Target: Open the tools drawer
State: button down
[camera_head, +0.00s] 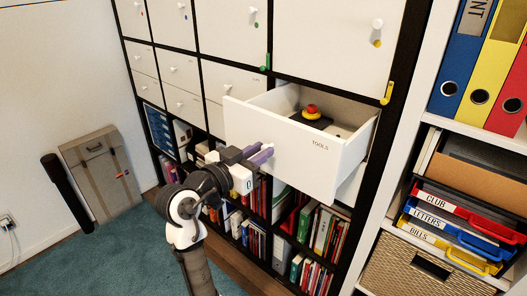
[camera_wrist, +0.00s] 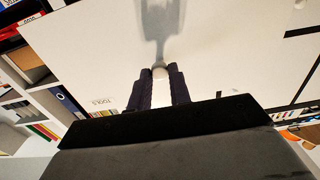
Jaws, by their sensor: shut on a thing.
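The tools drawer (camera_head: 292,160) is a white drawer labelled TOOLS, pulled well out of the dark-framed shelf. Inside it lies a black box with a red and yellow push button (camera_head: 311,112). My gripper (camera_head: 262,154) is at the drawer's front face, left of the label. In the wrist view my gripper (camera_wrist: 160,88) has its two dark fingers closed on the white round knob (camera_wrist: 160,73) of the drawer front (camera_wrist: 230,50). The TOOLS label (camera_wrist: 102,102) shows at the left there. The knob is hidden by the fingers in the head view.
White cabinet doors with knobs (camera_head: 377,24) are above the drawer. Books (camera_head: 318,235) fill the cubbies below. A bookcase with binders (camera_head: 460,60), trays and a wicker basket (camera_head: 425,270) stands at the right. A brown case (camera_head: 100,170) leans on the left wall. Carpet (camera_head: 125,255) is clear at the lower left.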

jog(key=shift+s+a, duration=0.35)
jog(key=shift+s, duration=0.1)
jog(key=c, duration=1.3)
grip_release()
jog(key=b+v, duration=0.2)
jog(key=v, duration=1.1)
jog(key=shift+s+a+b, duration=0.25)
jog(key=shift+s+b, duration=0.05)
jog(key=shift+s, duration=0.05)
